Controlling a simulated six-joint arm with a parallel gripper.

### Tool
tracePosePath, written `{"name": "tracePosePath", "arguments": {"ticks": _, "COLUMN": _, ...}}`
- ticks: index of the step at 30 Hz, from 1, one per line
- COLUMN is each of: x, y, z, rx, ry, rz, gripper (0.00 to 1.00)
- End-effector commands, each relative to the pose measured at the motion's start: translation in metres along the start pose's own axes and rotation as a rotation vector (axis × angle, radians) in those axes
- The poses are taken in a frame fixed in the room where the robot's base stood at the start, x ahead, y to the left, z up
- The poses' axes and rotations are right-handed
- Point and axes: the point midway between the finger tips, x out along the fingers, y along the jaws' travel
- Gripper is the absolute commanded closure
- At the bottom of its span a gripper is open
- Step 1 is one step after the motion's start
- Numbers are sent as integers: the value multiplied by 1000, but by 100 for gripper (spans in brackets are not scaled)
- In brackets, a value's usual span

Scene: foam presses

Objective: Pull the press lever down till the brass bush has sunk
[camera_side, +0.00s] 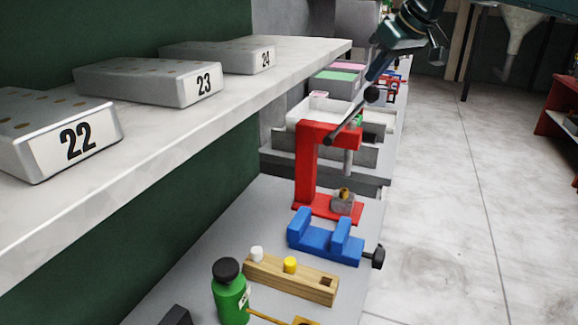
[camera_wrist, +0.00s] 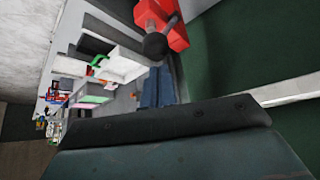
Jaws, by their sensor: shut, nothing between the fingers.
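The red press (camera_side: 307,165) stands upright on the bench in the side view. Its dark lever slants up to the right and ends in a black ball knob (camera_side: 371,94). The ram (camera_side: 348,163) hangs above a small grey block (camera_side: 342,205), with a gap between. The brass bush (camera_side: 344,192) stands up out of the block's top. My gripper (camera_side: 371,79) is shut and empty, its tips just above the knob; I cannot tell if they touch it. In the wrist view the knob (camera_wrist: 155,46) appears by my fingers (camera_wrist: 158,86), with the red press (camera_wrist: 165,18) behind.
A blue vise (camera_side: 325,240), a wooden block with pegs (camera_side: 290,278) and a green bottle (camera_side: 230,292) stand in front of the press. White trays (camera_side: 340,110) lie behind it. A shelf (camera_side: 150,140) with numbered grey blocks runs along the left.

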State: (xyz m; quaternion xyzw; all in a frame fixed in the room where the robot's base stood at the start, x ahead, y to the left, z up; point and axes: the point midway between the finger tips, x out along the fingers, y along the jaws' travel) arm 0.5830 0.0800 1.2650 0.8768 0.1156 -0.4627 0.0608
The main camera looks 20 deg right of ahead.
Motion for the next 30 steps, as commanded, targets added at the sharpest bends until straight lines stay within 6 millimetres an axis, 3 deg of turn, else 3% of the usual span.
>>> {"name": "tracePosePath", "arguments": {"ticks": 30, "x": 12, "y": 0, "z": 8, "rx": 0, "ry": -3, "rz": 0, "gripper": 100}}
